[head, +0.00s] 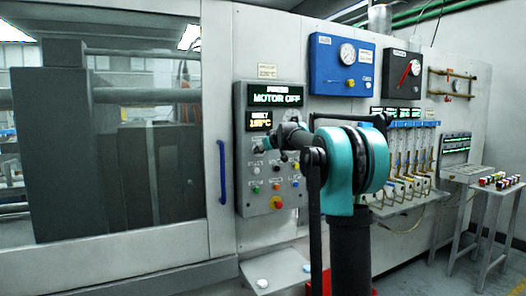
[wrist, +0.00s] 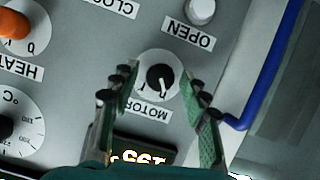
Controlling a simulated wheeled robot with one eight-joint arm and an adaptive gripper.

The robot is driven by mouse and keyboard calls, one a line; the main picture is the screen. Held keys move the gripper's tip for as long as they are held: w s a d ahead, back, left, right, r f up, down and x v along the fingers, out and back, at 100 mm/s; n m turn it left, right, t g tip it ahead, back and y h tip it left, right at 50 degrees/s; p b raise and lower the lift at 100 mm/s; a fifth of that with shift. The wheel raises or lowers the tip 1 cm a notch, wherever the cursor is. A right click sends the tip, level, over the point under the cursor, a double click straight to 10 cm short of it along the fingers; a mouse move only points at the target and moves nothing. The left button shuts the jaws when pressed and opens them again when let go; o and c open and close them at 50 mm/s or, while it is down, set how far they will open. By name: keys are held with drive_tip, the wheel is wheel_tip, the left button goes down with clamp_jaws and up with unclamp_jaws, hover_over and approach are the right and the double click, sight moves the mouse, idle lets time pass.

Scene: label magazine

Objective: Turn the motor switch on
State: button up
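The motor switch (wrist: 160,77) is a black rotary knob with a white pointer mark on a round white dial, above an upside-down MOTOR label (wrist: 148,110) in the wrist view. I cannot read its position marks clearly. The grey control panel (head: 243,200) has a green display (head: 275,95) reading MOTOR OFF. My gripper (wrist: 157,72) is open, one finger on each side of the knob with gaps to it. In the head view my gripper (head: 268,141) is at the panel below the displays, and the arm hides the knob.
An orange HEAT knob (wrist: 14,24), a temperature dial (wrist: 22,118) and a white OPEN button (wrist: 201,11) are close by. A blue door handle (head: 222,171) stands left of the panel. An amber display (head: 259,120) is just above my gripper.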

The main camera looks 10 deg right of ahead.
clamp_jaws()
drive_tip(key=shift+w+d+f+m+y, duration=0.1)
drive_tip(key=shift+m+y, duration=0.9)
drive_tip(key=shift+m, duration=0.65)
drive_tip(key=shift+s+d+f+m+y, duration=0.1)
drive_tip(key=shift+m+y, duration=0.9)
drive_tip(key=shift+m, duration=0.6)
drive_tip(key=shift+w+d+m+y, duration=0.1)
drive_tip(key=shift+m+y, duration=0.9)
drive_tip(key=shift+m, duration=0.65)
drive_tip(key=shift+o, duration=1.2)
unclamp_jaws()
